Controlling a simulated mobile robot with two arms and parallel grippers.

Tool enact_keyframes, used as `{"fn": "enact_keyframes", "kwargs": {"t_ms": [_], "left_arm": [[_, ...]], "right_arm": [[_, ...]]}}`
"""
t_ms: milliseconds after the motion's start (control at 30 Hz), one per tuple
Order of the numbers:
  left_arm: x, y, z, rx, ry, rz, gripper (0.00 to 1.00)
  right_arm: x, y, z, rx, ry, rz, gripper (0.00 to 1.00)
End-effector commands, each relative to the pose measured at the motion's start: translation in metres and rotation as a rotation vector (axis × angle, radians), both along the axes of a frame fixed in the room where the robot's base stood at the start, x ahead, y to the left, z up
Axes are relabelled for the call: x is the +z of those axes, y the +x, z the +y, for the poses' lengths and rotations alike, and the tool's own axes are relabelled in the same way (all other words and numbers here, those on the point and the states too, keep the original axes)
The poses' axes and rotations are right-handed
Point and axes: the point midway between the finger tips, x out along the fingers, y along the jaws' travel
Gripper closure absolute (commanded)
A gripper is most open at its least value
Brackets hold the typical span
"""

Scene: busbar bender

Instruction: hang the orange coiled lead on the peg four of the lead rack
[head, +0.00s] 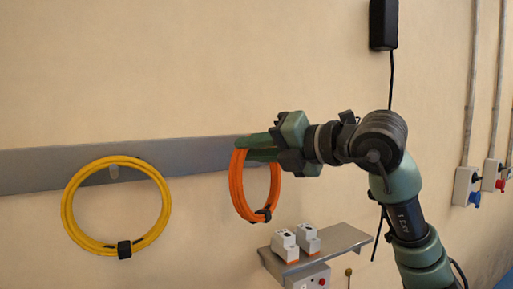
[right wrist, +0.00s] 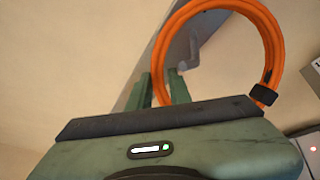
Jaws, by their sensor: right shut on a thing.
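The orange coiled lead (head: 236,188) hangs from my right gripper (head: 252,148), which is shut on the top of its loop, in front of the right end of the lead rack (head: 205,157). A black strap (head: 262,215) binds the coil low down. In the right wrist view the orange lead (right wrist: 271,35) rings a grey peg (right wrist: 189,55) on the rack. I cannot tell whether that peg passes through the loop or is only behind it. The right fingers (right wrist: 166,90) show beside the coil's edge. My left gripper is not in view.
A yellow coiled lead (head: 68,205) hangs on a peg (head: 114,172) to the left. A grey shelf (head: 345,238) with two small white devices (head: 285,245) juts from the wall below right of the orange lead. A black cable (head: 391,75) and wall sockets (head: 465,188) are farther right.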

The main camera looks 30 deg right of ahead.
Motion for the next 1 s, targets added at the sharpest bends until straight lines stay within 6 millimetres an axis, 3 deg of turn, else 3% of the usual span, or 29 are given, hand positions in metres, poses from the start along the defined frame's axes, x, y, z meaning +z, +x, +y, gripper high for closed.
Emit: {"fn": "enact_keyframes", "kwargs": {"t_ms": [500,1000], "left_arm": [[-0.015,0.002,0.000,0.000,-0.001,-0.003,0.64],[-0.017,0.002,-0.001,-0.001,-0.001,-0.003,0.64]], "right_arm": [[-0.021,0.015,-0.001,-0.001,0.000,-0.002,1.00],[-0.023,0.017,-0.001,-0.001,0.000,-0.002,1.00]]}}
